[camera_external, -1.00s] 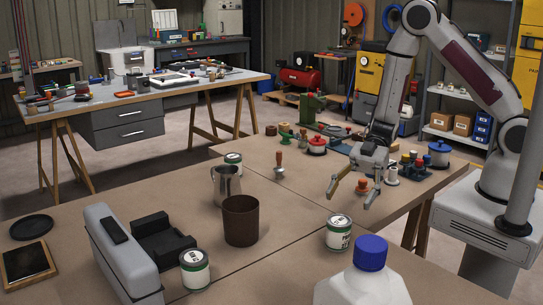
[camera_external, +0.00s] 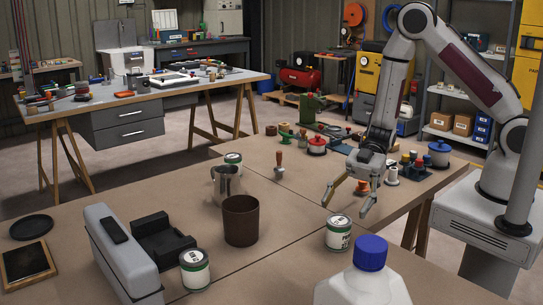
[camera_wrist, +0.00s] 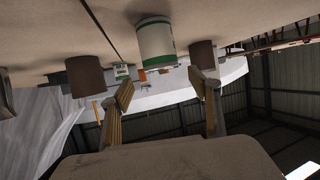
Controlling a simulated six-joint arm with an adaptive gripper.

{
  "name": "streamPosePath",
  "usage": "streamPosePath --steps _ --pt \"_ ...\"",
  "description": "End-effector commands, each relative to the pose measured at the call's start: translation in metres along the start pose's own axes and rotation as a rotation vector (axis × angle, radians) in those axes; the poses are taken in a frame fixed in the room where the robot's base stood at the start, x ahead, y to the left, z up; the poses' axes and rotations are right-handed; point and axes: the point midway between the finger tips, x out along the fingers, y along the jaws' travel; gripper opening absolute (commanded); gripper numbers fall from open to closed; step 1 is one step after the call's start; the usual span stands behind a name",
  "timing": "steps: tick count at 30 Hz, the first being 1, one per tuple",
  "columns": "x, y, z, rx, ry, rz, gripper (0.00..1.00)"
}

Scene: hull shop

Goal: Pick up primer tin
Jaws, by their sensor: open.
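Three white tins with green bands stand upright in the external view: one near the front right (camera_external: 338,234), one at the front left (camera_external: 195,270) and one at the back (camera_external: 233,160). I cannot read which label says primer. My gripper (camera_external: 345,208) is open and empty, fingers pointing down, above and just behind the front-right tin. In the wrist view, a large tin (camera_wrist: 156,42) shows upside down beyond the open fingers (camera_wrist: 162,88), roughly between them. A smaller tin (camera_wrist: 122,72) shows farther off.
A dark brown cup (camera_external: 240,221) and a metal pitcher (camera_external: 226,185) stand left of the gripper. A white jug with a blue cap (camera_external: 371,253) stands in front. An orange-based item (camera_external: 363,187) and several small tools lie behind the gripper. The bench (camera_external: 290,235) between cup and front-right tin is clear.

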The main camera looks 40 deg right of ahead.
Motion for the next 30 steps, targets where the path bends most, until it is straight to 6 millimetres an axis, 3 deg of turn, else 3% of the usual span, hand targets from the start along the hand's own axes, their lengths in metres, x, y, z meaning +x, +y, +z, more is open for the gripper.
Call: streamPosePath --steps 16,30 --pt "0.046 -0.004 0.009 -0.001 -0.001 -0.002 0.62" --pt "0.051 -0.004 0.009 0.0 -0.002 0.0 0.62"
